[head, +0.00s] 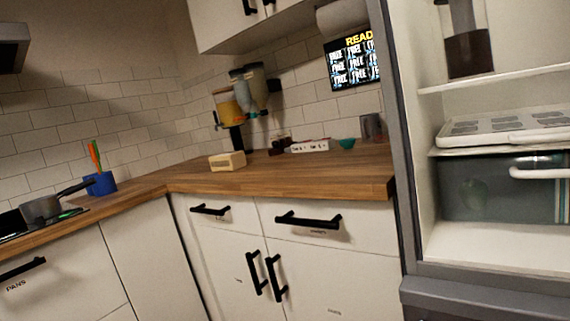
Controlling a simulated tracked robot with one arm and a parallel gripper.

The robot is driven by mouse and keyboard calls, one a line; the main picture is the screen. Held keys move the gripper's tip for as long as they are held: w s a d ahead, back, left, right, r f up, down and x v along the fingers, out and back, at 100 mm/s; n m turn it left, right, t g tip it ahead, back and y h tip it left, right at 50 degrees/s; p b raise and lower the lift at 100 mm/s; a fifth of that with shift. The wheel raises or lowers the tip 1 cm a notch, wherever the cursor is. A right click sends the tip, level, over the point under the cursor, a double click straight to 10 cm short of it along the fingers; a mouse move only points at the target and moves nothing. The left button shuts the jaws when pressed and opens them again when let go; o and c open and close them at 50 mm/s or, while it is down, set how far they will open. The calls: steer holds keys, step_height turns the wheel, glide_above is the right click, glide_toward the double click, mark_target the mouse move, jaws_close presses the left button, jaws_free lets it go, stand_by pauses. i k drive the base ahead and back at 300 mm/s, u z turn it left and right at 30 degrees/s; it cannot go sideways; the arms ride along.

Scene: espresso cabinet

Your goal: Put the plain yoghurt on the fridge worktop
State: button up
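No tub that I can identify as plain yoghurt shows in the head view. The open fridge (408,190) fills the right side, cut off by the picture's edge. The wooden worktop (330,183) runs left from beside the fridge, above white cabinets. My gripper is not in view.
In the fridge are a dark-filled jug (468,52), a white tray (500,127) and a dark translucent drawer (490,190). On the worktop stand a cream box (227,161), dispensers (238,98), a teal bowl (347,143) and a grey cup (372,127). The worktop's front right is clear.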

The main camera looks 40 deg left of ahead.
mark_target(298, 158)
steer(key=z, duration=1.2)
steer(key=i, duration=0.15)
steer(key=u, duration=3.15)
steer(key=i, duration=1.3)
steer(key=z, duration=3.55)
steer(key=k, duration=0.1)
steer(key=u, duration=2.15)
steer(key=i, duration=1)
steer(key=u, duration=0.05)
